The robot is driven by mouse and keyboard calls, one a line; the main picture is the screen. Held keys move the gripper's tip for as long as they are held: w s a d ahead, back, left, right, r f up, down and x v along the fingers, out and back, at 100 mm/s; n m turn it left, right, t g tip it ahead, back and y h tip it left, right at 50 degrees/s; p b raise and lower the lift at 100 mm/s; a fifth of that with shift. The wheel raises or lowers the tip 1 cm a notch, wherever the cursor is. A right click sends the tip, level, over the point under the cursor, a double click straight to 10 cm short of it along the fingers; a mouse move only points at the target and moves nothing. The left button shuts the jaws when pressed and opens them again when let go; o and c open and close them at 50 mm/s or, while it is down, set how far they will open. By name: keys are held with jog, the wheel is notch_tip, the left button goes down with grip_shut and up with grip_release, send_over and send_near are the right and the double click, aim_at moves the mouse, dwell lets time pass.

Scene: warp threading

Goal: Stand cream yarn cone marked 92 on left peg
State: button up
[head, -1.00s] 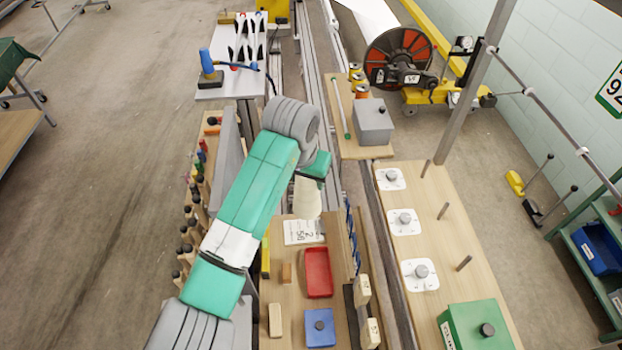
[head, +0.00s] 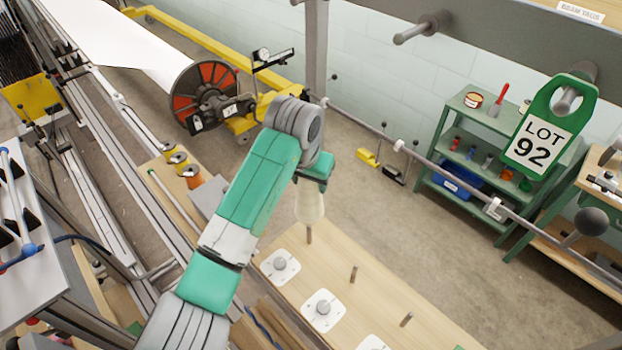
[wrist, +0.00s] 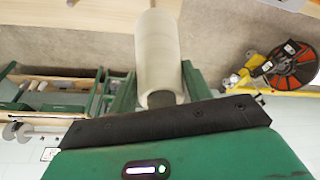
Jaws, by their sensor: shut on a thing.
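My gripper (head: 313,172) is shut on the cream yarn cone (head: 310,205) and holds it upright over the wooden board (head: 335,250). In the wrist view the cone (wrist: 158,48) sits between the two green fingers. The leftmost peg (head: 309,236) shows just under the cone's lower end. I cannot tell whether they touch or a gap remains. Two more bare pegs stand along the board, the middle one (head: 353,273) and the right one (head: 406,320). No number is readable on the cone.
White plates with grey knobs (head: 280,264) line the board's near side. A green tag reading LOT 92 (head: 541,140) hangs on a rack at right. A grey rail (head: 450,174) crosses beyond the board. A green shelf (head: 470,150) stands behind it.

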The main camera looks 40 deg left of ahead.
aim_at(305, 202)
jog(key=shift+d+f+b, duration=0.15)
jog(key=shift+f+b, duration=0.15)
jog(key=shift+b, duration=0.05)
notch_tip(305, 202, down, 4)
jog(key=b, duration=0.4)
jog(key=shift+s, duration=0.1)
jog(key=shift+f+b, duration=0.9)
jog(key=shift+f, duration=3.5)
jog(key=o, duration=1.2)
jog(key=v, duration=0.7)
jog(key=shift+s+r, duration=0.1)
jog(key=shift+r, duration=0.25)
jog(key=shift+d, duration=0.1)
